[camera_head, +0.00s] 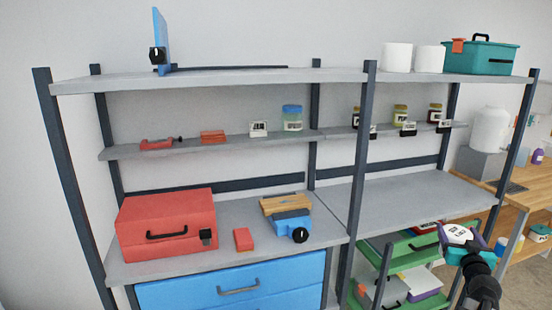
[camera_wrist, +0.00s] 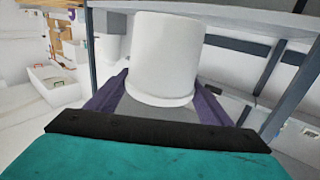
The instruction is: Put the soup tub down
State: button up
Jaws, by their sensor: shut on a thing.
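The soup tub (camera_wrist: 166,55) is a white round tub that fills the upper middle of the wrist view. My gripper (camera_wrist: 160,100) has purple fingers, one on each side of the tub, and is shut on it. In the head view my gripper (camera_head: 463,243) is at the lower right, in front of the shelving. The tub (camera_head: 457,233) shows there as a small white shape with dark print. It is held in the air, and its underside is hidden.
The right middle shelf (camera_head: 415,200) is bare. The left one holds a red toolbox (camera_head: 165,225), a red block (camera_head: 243,239) and a blue tool (camera_head: 293,225). Green trays (camera_head: 405,245) sit below right. Dark posts (camera_head: 358,190) frame the bays. A wooden desk (camera_head: 530,205) stands at right.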

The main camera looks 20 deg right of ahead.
jog(key=w+a+f+n+t+y, duration=0.1)
jog(key=w+a+f+n+y, duration=0.2)
jog(key=w+a, duration=0.5)
jog(key=w+a+f+n+t+y, duration=0.1)
jog(key=w+a+n+y, duration=0.35)
jog(key=a, duration=0.75)
jog(key=w+a+f+n+t+y, duration=0.1)
jog(key=w+a+f+y, duration=0.1)
jog(key=w+a+y, duration=0.6)
jog(key=s+a+f+n+g+y, duration=0.2)
jog(key=a+n+g+y, duration=0.1)
jog(key=a, duration=1.4)
jog(key=s+a+f+n+g+y, duration=0.2)
jog(key=a+n+y, duration=0.4)
jog(key=a, duration=1)
jog(key=shift+s+a+f+g+y, duration=0.2)
jog(key=shift+s+a+g+y, duration=0.35)
jog(key=shift+g, duration=0.65)
jog(key=shift+s+d+h, duration=0.1)
jog(key=shift+d+h, duration=0.2)
